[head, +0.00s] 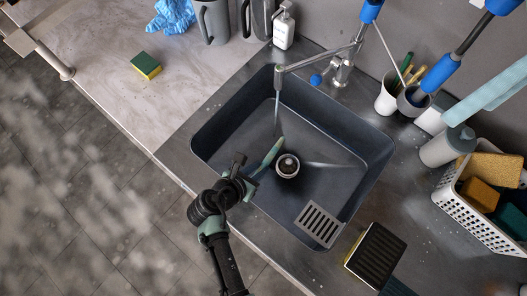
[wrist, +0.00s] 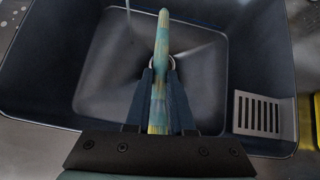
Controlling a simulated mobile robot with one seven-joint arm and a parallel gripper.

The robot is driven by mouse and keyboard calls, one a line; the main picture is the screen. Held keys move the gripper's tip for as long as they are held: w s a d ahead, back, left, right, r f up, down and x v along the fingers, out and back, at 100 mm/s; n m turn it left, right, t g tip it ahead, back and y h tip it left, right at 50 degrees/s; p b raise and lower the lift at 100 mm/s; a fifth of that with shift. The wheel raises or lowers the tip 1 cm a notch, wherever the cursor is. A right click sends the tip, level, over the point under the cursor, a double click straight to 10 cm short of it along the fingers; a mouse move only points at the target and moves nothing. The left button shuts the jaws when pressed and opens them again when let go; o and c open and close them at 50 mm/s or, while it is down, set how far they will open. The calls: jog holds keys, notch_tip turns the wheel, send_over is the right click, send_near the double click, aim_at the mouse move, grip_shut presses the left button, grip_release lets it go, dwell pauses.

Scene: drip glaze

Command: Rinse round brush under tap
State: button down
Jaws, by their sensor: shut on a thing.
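My gripper (head: 254,174) is over the near left side of the dark sink (head: 235,128). It is shut on a slim teal and yellow streaked piece, which looks like the round brush (head: 273,151). In the wrist view, the brush (wrist: 161,45) stands between the two fingers (wrist: 160,100) and points away from me; no bristles can be made out. The tap (head: 310,60) is at the sink's far side, and a thin stream of water (head: 277,108) falls from its spout. The brush tip is below and apart from the visible stream in the head view.
A round white-rimmed drain or cup (head: 288,165) sits in the sink beside the brush. A slotted grey plate (head: 319,224) is at the sink's near right. Brush pots (head: 386,101), a sponge basket (head: 467,222) and a dark block (head: 376,254) stand right. The left counter has a sponge (head: 146,65).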

jog(key=w+a+f+b, duration=0.1)
jog(key=w+f+b, duration=0.1)
jog(key=w+b, duration=0.7)
jog(key=shift+w+f+b, duration=0.35)
jog(key=shift+w, duration=1.75)
jog(key=shift+d, duration=0.15)
jog(key=shift+d+p, duration=0.45)
jog(key=shift+p, duration=0.05)
jog(key=shift+a, duration=0.2)
jog(key=shift+a, duration=0.4)
